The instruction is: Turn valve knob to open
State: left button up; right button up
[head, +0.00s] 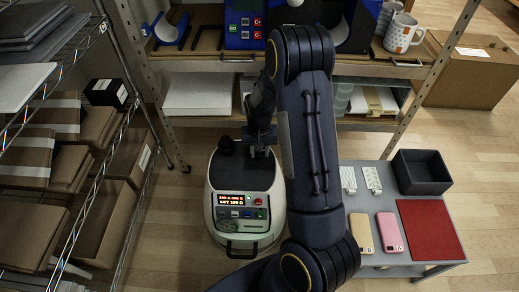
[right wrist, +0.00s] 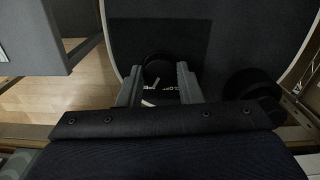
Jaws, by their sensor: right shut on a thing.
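The white and grey machine (head: 242,205) stands on the floor, with a lit display and buttons on its front. My right gripper (head: 260,150) reaches down to the rear of its dark top. In the right wrist view, my right gripper (right wrist: 159,92) is shut on a dark round valve knob (right wrist: 158,68), with one finger on each side. A white mark and partly hidden lettering show by the knob. A second black round part (head: 227,145) stands beside it, apart from the fingers; it also shows in the right wrist view (right wrist: 252,88). My left gripper is not in view.
A wire shelf with cardboard boxes (head: 103,225) stands at left. A metal-framed shelf (head: 200,122) stands behind the machine. At right, a low grey table (head: 375,205) carries a dark bin (head: 421,172), a red mat (head: 430,230) and phones. My right arm hides part of the middle.

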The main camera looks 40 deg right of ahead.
aim_at(259, 153)
dwell(0.4)
jog(key=o, duration=1)
notch_tip(259, 153, up, 7)
jog(key=p, duration=0.2)
jog(key=shift+p, duration=0.3)
jog(key=shift+r, duration=0.4)
